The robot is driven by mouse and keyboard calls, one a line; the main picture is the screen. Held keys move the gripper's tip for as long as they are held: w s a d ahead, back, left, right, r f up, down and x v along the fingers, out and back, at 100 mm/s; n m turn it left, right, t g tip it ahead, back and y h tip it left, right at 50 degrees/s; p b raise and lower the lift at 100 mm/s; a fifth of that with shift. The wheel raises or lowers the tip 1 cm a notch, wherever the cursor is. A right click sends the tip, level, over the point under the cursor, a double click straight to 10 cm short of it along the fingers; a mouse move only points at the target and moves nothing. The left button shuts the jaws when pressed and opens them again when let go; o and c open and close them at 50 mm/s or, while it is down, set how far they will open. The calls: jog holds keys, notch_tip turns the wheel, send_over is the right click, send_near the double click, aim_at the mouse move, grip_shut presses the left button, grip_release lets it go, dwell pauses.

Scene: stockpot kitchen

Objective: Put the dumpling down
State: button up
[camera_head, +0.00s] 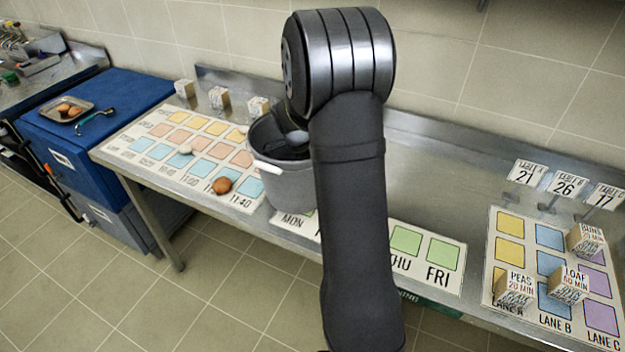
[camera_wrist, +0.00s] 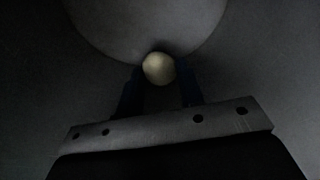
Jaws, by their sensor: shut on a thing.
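The dumpling (camera_wrist: 159,68) is a pale round ball in the wrist view, held between the blue fingers of my gripper (camera_wrist: 160,86). My gripper is shut on it, inside a dark round vessel. In the head view my arm reaches down into the grey stockpot (camera_head: 285,185), whose rim and wall hide the gripper and the dumpling. In the wrist view the pot's round floor (camera_wrist: 145,25) lies beyond the dumpling. I cannot tell whether the dumpling touches it.
Small labelled boxes (camera_head: 515,289) stand on the lane chart (camera_head: 490,285) at right. A tray (camera_head: 50,113) sits on the blue cabinet.

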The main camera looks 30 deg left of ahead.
jog(key=shift+f, duration=1.15)
jog(key=shift+f, duration=0.15)
jog(key=o, duration=1)
jog(key=v, duration=0.3)
jog(key=d+v, duration=0.1)
jog(key=v, duration=0.2)
jog(key=w+v, duration=0.1)
jog(key=v, duration=0.3)
jog(key=shift+w+d+r, duration=0.1)
jog(key=shift+d+r, duration=0.05)
jog(key=shift+r, duration=0.15)
